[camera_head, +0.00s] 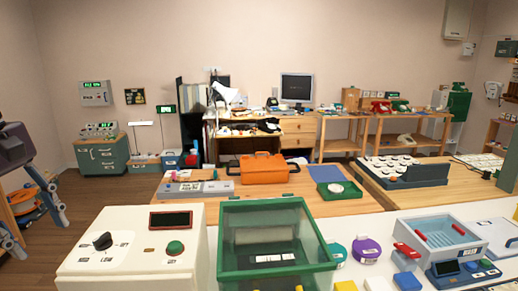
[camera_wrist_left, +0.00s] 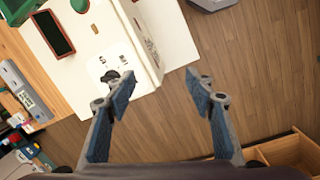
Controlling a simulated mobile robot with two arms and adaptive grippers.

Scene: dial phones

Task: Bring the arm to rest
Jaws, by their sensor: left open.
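My left gripper (camera_head: 38,215) is at the left edge of the head view, with its two blue-grey fingers spread apart. It hangs over the floor, left of the cream control box (camera_head: 133,248). In the left wrist view my left gripper (camera_wrist_left: 161,90) is open and empty. Bare wooden floor shows between its fingers, and the cream box (camera_wrist_left: 165,45) with its black knob (camera_wrist_left: 110,76) lies just beyond the left finger. My right gripper is in neither view.
A green clear-walled bin (camera_head: 277,270) stands right of the cream box. An orange case (camera_head: 264,168) sits on the wooden table behind. In the wrist view a wooden drawer or crate (camera_wrist_left: 290,152) is at lower right. Open floor (camera_head: 75,215) lies left of the tables.

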